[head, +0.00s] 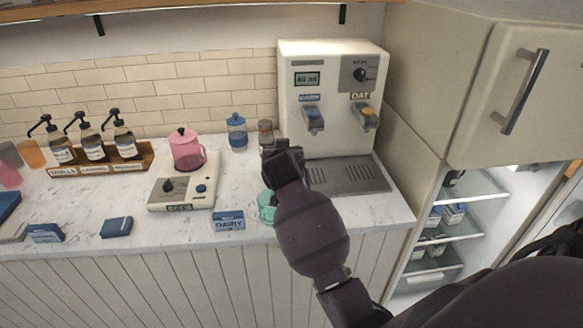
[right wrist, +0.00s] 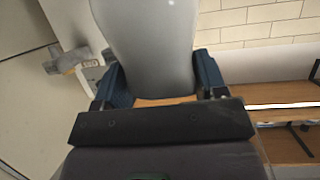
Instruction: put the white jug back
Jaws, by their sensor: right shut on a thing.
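My right gripper (head: 281,157) is in front of the counter's back right part, just left of the white dispenser. In the right wrist view the gripper (right wrist: 160,78) is shut on a smooth pale grey-white body, which I take to be the white jug (right wrist: 146,40). Its blue finger pads press on both sides of it, and the top of the jug runs out of the picture. In the head view the jug is hidden behind my gripper and arm. My left gripper is in neither view.
The dispenser (head: 333,90) has a drip tray (head: 347,177) in front. A green cup (head: 266,207) is partly behind my arm. A blue-lidded jar (head: 237,132) and a DAIRY box (head: 229,221) stand nearby. An open fridge (head: 455,225) is at right.

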